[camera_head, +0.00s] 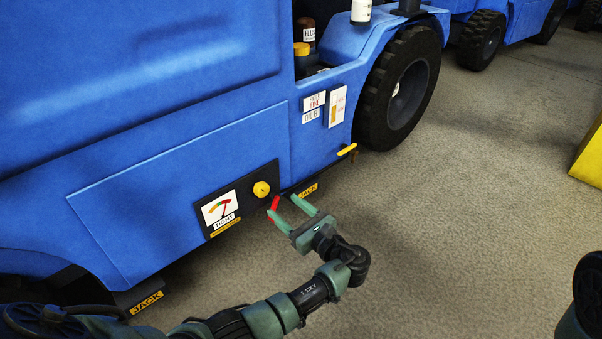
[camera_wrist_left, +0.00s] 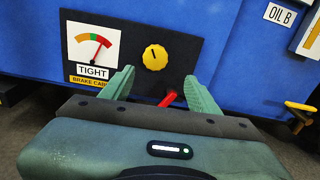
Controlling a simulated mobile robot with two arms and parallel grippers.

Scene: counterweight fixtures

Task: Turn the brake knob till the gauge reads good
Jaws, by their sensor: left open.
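The yellow brake knob (camera_head: 261,189) sits on a black panel (camera_head: 244,215) low on the blue vehicle's side. It also shows in the left wrist view (camera_wrist_left: 155,57), with a dark mark on its face. Left of it, the gauge (camera_head: 219,208) has a white dial with coloured bands; its needle leans right, at the red band, and the label below reads TIGHT (camera_wrist_left: 93,72). My left gripper (camera_head: 282,204) is open and empty, its fingers pointing at the panel, below and right of the knob and apart from it. My right gripper is not in view.
A red lever (camera_head: 274,204) sticks out of the panel beside my left fingers. A yellow handle (camera_head: 347,149) and a black wheel (camera_head: 400,88) are farther right. JACK plates (camera_head: 308,190) sit along the lower edge.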

